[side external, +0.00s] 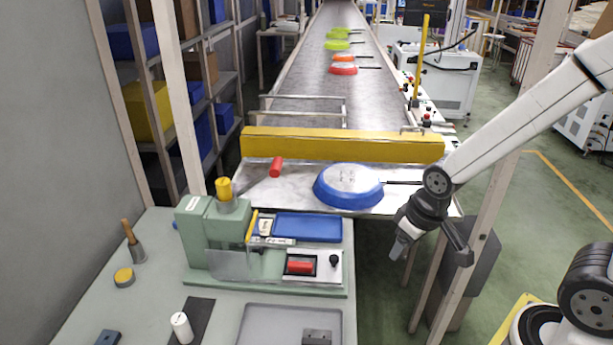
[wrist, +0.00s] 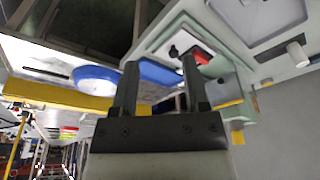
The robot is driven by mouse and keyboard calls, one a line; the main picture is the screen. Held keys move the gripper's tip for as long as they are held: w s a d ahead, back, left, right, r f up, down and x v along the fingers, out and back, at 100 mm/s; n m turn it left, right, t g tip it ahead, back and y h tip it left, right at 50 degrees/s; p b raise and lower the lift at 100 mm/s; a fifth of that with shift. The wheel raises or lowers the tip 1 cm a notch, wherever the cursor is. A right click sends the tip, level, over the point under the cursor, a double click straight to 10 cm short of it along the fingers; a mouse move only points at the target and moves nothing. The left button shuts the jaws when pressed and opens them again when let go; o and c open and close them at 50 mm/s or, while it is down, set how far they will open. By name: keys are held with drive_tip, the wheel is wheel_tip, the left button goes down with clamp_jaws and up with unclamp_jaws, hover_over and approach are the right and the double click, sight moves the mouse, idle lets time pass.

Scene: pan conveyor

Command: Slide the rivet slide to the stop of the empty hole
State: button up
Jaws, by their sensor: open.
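A green bench press (side external: 212,235) stands on the worktable. On its front right is a pale metal plate (side external: 318,274) with a black knob (side external: 334,260) and a red block (side external: 300,267) in a dark recess. This looks like the rivet slide, but I cannot tell its stops or the empty hole. The knob (wrist: 173,51) and red block (wrist: 203,57) also show in the wrist view. My gripper (side external: 400,246) is open and empty, in the air right of the press, apart from the plate. A blue pan (side external: 330,190) lies bottom up behind the press.
A blue tray (side external: 307,228) lies behind the plate. A yellow barrier (side external: 340,146) crosses the conveyor (side external: 300,105), which carries several coloured pans. A red handle (side external: 276,167) lies near the blue pan. A grey tray (side external: 262,325) and white cylinder (side external: 181,327) are in front.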

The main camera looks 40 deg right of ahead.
drive_tip(key=shift+o, duration=0.9)
drive_tip(key=n+g, duration=0.3)
drive_tip(key=n, duration=1.5)
hover_over(334, 257)
drive_tip(key=shift+f, duration=3.3)
drive_tip(key=shift+f, duration=0.15)
drive_tip(key=shift+f, duration=3.7)
